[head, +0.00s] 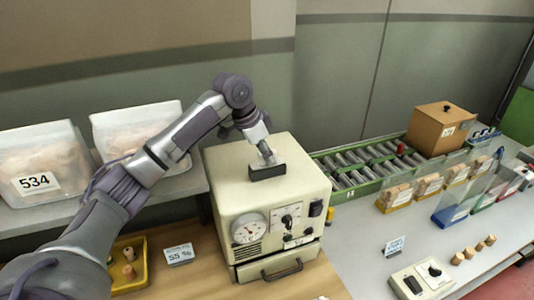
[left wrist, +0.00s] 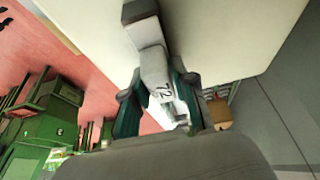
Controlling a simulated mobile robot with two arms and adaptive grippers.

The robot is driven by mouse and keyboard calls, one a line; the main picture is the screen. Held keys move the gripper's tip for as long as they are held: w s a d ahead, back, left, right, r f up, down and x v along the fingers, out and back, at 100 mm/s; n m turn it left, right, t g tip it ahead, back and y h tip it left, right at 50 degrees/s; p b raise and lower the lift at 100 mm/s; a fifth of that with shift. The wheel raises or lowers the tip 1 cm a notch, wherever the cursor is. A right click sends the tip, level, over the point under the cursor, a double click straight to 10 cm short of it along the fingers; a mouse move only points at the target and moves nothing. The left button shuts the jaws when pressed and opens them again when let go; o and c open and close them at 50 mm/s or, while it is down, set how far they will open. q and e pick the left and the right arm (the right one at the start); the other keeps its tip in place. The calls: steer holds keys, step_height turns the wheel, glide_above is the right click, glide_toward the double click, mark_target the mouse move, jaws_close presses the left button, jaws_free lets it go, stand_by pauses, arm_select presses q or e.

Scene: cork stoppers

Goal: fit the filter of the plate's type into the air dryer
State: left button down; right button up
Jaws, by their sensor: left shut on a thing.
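The air dryer appears to be the cream cabinet (head: 265,200) with a round gauge, knobs and a front drawer. My left arm reaches over its top, and its gripper (head: 266,153) points down at a dark block (head: 267,172) at the top surface. In the left wrist view, the left gripper's dark green fingers (left wrist: 158,108) are shut on a pale grey piece marked 72 (left wrist: 160,78), likely a filter. A darker block (left wrist: 140,11) adjoins its far end, near the cream surface. Whether the piece is seated cannot be told. My right gripper is not in view.
Two bins (head: 38,170) stand at the left. A yellow tray (head: 128,265) and a small card reading 55 % (head: 179,254) lie near the cabinet. A green rack (head: 372,162), a brown box (head: 442,128) and a control box (head: 422,279) are at the right.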

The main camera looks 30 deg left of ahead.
arm_select(q)
steer(key=c, duration=0.8)
jaws_free()
steer(key=shift+c, duration=0.2)
steer(key=v, duration=1.2)
steer(key=shift+s+f, duration=0.1)
